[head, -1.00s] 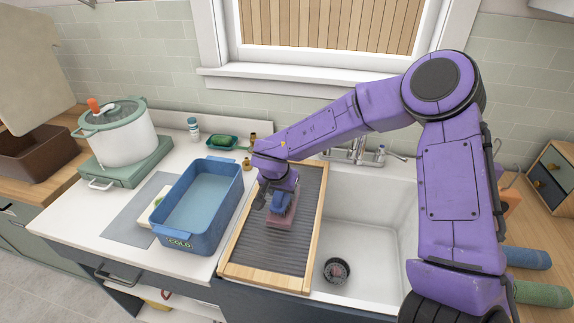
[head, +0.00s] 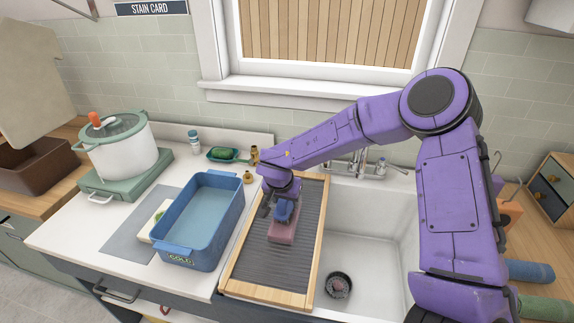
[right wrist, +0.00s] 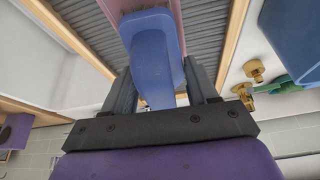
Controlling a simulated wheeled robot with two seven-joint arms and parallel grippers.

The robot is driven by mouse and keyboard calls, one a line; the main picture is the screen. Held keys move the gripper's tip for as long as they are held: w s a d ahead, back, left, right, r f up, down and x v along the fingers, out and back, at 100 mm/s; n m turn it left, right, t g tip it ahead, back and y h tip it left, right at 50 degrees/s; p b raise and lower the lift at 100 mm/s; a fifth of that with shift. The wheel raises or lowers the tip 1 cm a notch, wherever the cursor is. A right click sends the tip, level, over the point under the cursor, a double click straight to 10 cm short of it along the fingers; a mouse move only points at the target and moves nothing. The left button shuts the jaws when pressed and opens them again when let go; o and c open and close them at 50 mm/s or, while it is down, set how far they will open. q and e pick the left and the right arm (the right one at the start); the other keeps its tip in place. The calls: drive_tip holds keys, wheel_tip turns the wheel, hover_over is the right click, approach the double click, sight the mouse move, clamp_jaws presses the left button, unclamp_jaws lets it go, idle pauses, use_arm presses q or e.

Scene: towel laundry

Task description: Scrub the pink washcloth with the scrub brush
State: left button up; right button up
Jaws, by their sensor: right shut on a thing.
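The pink washcloth (head: 283,234) lies as a small folded rectangle on the grey ribbed washboard (head: 262,268) with a wooden frame. My right gripper (head: 279,204) is over the washcloth and shut on the blue scrub brush (head: 284,212). In the right wrist view the blue brush (right wrist: 152,55) is between the two fingers, with a pink edge of the washcloth (right wrist: 172,18) past it. The brush's underside is hidden, so I cannot tell whether it touches the cloth. My left gripper is not in view.
A blue tub marked COLD (head: 205,215) stands left of the washboard. The white sink (head: 365,245) with its drain (head: 339,285) is to the right.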

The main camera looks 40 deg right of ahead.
drive_tip(key=shift+w+d+r+p, duration=0.15)
drive_tip(key=shift+w+d+p, duration=0.4)
drive_tip(key=shift+d, duration=0.2)
drive_tip(key=shift+w+d+r+p, duration=0.1)
drive_tip(key=shift+w+d+p, duration=0.15)
drive_tip(key=shift+p, duration=0.05)
wheel_tip(320, 180, up, 3)
drive_tip(key=p, duration=0.3)
drive_tip(key=shift+s+a+r, duration=0.1)
drive_tip(key=shift+a+r, duration=0.05)
drive_tip(key=shift+r, duration=1.1)
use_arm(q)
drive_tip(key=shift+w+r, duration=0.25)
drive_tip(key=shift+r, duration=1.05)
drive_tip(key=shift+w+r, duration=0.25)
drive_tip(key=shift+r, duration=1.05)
use_arm(e)
drive_tip(key=shift+r, duration=1.05)
